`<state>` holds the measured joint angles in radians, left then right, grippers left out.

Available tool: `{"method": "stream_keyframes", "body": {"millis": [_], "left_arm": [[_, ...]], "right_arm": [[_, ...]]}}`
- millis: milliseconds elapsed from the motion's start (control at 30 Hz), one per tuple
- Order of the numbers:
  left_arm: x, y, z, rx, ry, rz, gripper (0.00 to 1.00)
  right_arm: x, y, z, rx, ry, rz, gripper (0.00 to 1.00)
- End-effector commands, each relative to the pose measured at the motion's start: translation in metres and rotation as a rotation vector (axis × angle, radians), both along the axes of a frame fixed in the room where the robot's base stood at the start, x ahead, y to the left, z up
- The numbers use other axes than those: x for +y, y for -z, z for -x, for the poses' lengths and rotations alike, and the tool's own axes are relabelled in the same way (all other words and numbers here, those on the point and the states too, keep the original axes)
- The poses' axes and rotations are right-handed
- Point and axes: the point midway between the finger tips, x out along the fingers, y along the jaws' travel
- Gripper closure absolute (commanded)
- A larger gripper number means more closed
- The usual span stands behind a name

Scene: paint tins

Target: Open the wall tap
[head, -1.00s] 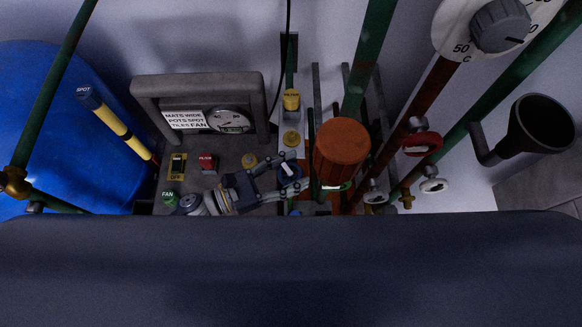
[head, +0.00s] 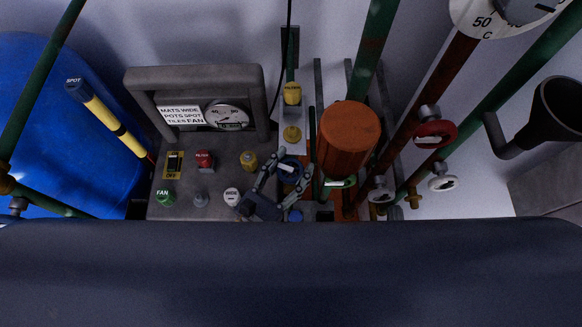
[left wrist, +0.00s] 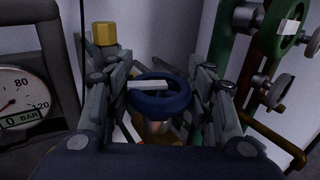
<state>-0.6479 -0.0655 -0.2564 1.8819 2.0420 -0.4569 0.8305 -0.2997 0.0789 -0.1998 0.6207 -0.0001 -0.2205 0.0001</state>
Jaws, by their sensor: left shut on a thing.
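A blue handwheel (head: 290,173) with a pale bar across its top shows near the middle of the head view. My left gripper (head: 287,162) reaches up to it, with one finger on each side of the wheel. In the left wrist view the same blue wheel (left wrist: 163,101) lies between the two jointed fingers, and the gripper is shut on it. The wheel's stem and base are mostly hidden below it. I cannot tell from any label whether this wheel is the wall tap. My right gripper is not in view.
An orange cylinder (head: 348,140) stands close right of the gripper. A red handwheel (head: 436,133) and pale handwheels (head: 442,183) sit on pipes farther right. A grey panel (head: 226,187) with knobs and a gauge (head: 227,116) lies left. A blue tank (head: 40,120) is at far left.

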Motion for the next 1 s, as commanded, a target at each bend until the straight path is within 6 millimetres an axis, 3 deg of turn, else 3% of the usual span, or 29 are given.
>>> {"method": "stream_keyframes", "body": {"millis": [400,433,500,867,1000], "left_arm": [[0.0,-0.004,-0.002,-0.008,-0.006,0.002,0.74],[0.0,-0.004,-0.002,-0.008,-0.006,0.003,0.44],[0.0,-0.003,-0.002,-0.007,-0.006,0.002,0.29],[0.0,-0.001,0.0,-0.003,-0.005,0.001,0.29],[0.007,0.0,0.011,0.001,-0.005,0.001,0.29]], "right_arm": [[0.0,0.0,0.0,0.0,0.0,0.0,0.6],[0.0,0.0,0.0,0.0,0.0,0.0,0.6],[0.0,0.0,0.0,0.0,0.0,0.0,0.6],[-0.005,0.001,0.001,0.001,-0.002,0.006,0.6],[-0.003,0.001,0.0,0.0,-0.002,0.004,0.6]]}}
